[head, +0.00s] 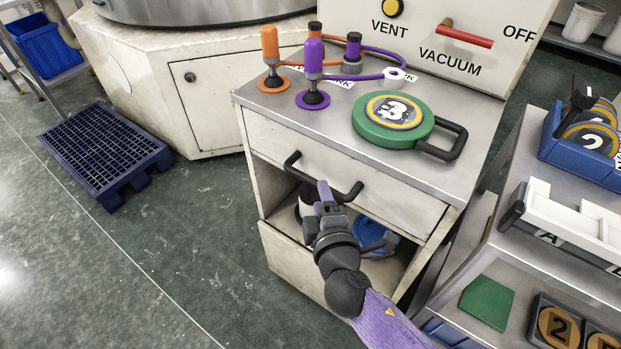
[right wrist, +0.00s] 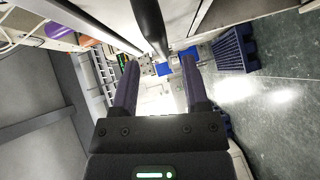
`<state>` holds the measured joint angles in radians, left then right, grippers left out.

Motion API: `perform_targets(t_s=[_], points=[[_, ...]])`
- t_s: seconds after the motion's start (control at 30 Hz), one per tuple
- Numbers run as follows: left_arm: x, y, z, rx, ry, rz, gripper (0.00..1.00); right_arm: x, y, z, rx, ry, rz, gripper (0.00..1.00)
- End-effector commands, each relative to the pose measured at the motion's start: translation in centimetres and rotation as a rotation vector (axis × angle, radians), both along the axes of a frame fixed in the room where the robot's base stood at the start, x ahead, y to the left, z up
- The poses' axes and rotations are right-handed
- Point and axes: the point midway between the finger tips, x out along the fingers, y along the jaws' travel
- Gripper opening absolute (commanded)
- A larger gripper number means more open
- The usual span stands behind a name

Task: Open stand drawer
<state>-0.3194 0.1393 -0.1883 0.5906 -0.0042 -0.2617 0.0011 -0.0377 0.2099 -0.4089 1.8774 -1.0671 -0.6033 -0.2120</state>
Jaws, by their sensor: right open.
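The stand (head: 448,190) is a grey-topped cabinet, with its drawer (head: 268,135) just below the top. The drawer front looks flush with the stand, so it appears closed. A black bar handle (head: 293,160) runs across the drawer front. My right gripper (head: 323,188) is at the middle of this handle, its purple fingers open. In the right wrist view the handle (right wrist: 150,25) shows as a dark bar between the two open fingers of my right gripper (right wrist: 160,72). I cannot tell whether they touch it. My left gripper is not in view.
On the stand top are a green round weight (head: 365,128) with a black handle, an orange-handled tool (head: 269,45) and a purple one (head: 313,55). An open shelf lies under the drawer. A shelf rack (head: 500,243) stands close at right. A blue pallet (head: 100,150) lies left.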

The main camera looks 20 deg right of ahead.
Motion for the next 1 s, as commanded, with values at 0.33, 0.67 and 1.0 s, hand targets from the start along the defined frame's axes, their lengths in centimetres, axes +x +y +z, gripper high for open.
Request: perform_targets(t_s=[0.33, 0.67, 1.0], points=[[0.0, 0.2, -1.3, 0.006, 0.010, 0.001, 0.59, 4.9, -0.5, -0.9, 0.000, 0.002, 0.001, 0.58], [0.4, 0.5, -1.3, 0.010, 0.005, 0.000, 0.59, 5.0, -0.6, -0.8, 0.001, 0.003, 0.001, 0.46], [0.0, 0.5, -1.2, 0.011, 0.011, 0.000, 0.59, 5.0, -0.5, -0.9, 0.001, 0.003, 0.001, 0.00]])
